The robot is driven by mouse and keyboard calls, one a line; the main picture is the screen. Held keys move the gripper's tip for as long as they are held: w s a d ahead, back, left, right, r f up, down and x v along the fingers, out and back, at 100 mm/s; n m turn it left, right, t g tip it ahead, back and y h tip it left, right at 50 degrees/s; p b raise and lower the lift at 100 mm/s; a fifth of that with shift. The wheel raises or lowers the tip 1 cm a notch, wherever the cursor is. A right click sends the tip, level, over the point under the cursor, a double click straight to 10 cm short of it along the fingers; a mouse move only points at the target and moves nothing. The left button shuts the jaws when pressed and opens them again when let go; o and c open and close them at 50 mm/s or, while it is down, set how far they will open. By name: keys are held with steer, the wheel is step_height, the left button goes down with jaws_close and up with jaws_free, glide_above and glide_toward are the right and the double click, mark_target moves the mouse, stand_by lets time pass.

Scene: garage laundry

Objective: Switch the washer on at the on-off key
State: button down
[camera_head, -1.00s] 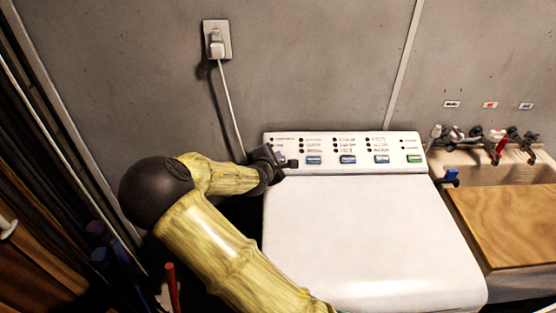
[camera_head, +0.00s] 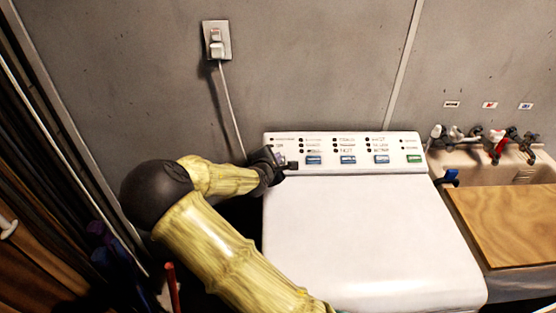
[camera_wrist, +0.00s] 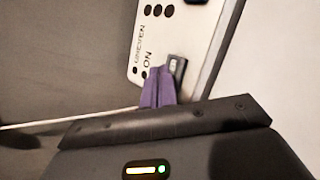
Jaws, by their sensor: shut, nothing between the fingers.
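The washer (camera_head: 375,225) is white, with its lid shut and a sloped control panel (camera_head: 345,142) along its back edge. My gripper (camera_wrist: 158,88) is at the panel's left end, its purple fingers shut and empty. The on-off key (camera_wrist: 176,66) is a small dark key with a light mark, beside the word ON in the wrist view. The fingertips are right at the key and cover part of its surroundings; I cannot tell whether they touch or press it. In the head view the key (camera_head: 292,166) shows as a dark spot just right of my gripper.
Several blue keys and one green key (camera_head: 414,158) line the panel to the right. A plug and cord (camera_head: 217,48) hang from a wall outlet above left. A sink (camera_head: 485,172) with taps and a wooden board (camera_head: 505,220) stands to the right. Dark clutter lies at the left.

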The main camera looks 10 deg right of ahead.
steer(key=shift+w+f, duration=0.1)
steer(key=shift+f, duration=0.55)
stand_by(1.3)
steer(key=shift+s+r+p, duration=0.25)
steer(key=shift+r+p, duration=0.6)
steer(key=shift+r, duration=0.05)
steer(key=shift+s+a+r+p, duration=0.1)
steer(key=shift+s+r+p, duration=0.05)
steer(key=shift+r+p, duration=0.5)
steer(key=r+p, duration=0.1)
steer(key=s+r+p, duration=0.1)
steer(key=r+p, duration=0.1)
steer(key=shift+s+a+r, duration=0.1)
steer(key=shift+s+r, duration=0.1)
steer(key=shift+s, duration=0.1)
steer(key=shift+f, duration=0.1)
